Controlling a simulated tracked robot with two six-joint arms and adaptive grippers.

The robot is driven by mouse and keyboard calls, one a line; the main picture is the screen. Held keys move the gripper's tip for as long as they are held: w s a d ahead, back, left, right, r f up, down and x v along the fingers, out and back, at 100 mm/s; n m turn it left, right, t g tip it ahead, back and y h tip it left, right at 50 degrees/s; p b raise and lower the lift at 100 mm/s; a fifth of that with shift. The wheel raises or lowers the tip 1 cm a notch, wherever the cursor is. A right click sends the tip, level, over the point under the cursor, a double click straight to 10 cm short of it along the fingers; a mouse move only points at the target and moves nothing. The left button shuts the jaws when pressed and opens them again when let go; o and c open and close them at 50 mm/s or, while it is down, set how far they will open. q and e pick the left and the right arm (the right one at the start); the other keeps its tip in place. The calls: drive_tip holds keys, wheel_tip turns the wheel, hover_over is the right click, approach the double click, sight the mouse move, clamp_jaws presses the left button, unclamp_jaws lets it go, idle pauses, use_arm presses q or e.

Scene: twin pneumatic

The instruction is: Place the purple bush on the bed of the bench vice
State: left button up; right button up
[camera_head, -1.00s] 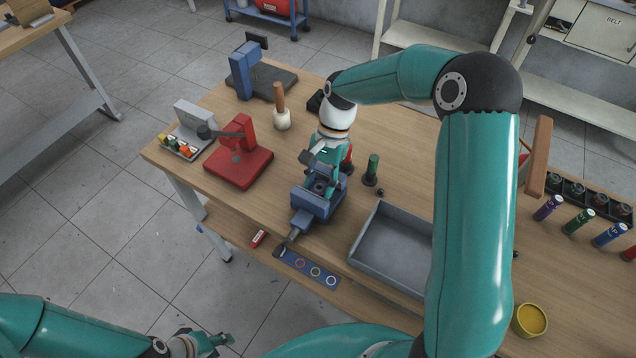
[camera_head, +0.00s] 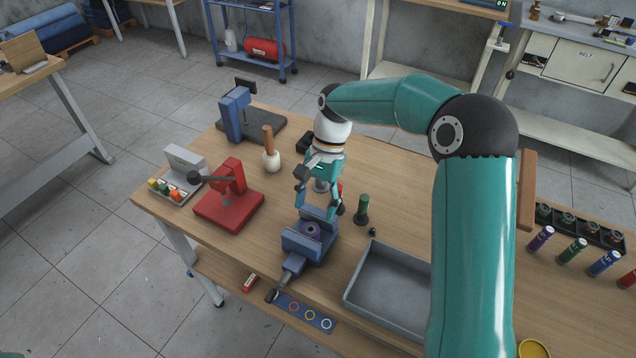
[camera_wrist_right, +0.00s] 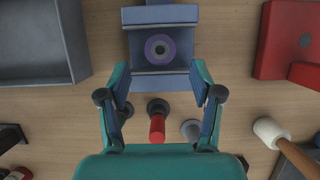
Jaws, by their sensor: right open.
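The purple bush (camera_head: 311,230) is a short ring with a dark bore. It sits on the bed between the jaws of the blue bench vice (camera_head: 297,246). In the right wrist view the purple bush (camera_wrist_right: 160,49) shows from above, apart from both jaws of the vice (camera_wrist_right: 160,80). My right gripper (camera_head: 317,212) is open and empty, just behind and above the vice. In the right wrist view its fingers (camera_wrist_right: 160,80) are spread wide, with the bush beyond their tips. My left gripper is out of view.
A grey tray (camera_head: 352,298) stands right of the vice and a red press (camera_head: 228,208) stands left. A green cylinder (camera_head: 362,210) stands close behind the vice at right. A mallet (camera_head: 271,160) stands further back. A strip with coloured rings (camera_head: 301,312) lies at the front edge.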

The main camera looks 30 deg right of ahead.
drive_tip(key=v, duration=0.6)
idle(0.4)
